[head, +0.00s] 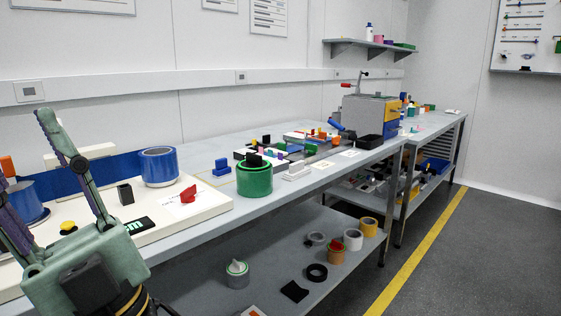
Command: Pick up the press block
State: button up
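My gripper (26,145) is at the lower left, in front of the near workbench. I cannot tell for sure which thing is the press block. A small dark block (126,194) stands upright on the white board, to the right of the fingers and apart from them. A red angular piece (188,194) lies on a white sheet farther right. A blue stepped block (221,168) sits on the bench behind the green cylinder. The fingers hide part of the board.
The white board (205,212) also holds a blue cylinder (159,167) and a yellow button (68,226). A green cylinder (254,180) stands at the bench's front edge. Small parts and a grey machine (365,114) lie farther back. The floor (480,260) at right is clear.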

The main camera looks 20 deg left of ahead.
aim_at(222, 169)
jog(key=i+z, duration=0.35)
jog(key=i, duration=1.05)
jog(key=i+l+u, duration=0.1)
jog(key=i+u, duration=0.3)
jog(key=i+l+u, duration=0.15)
jog(key=u, duration=0.2)
jog(key=i+l+u, duration=0.25)
jog(key=u, duration=0.15)
jog(key=i+l+u, duration=0.15)
jog(key=u, duration=0.3)
jog(key=i+l+u, duration=0.1)
jog(key=u, duration=0.35)
jog(key=i+l+u, duration=0.1)
jog(key=l+u, duration=0.15)
jog(key=u, duration=0.25)
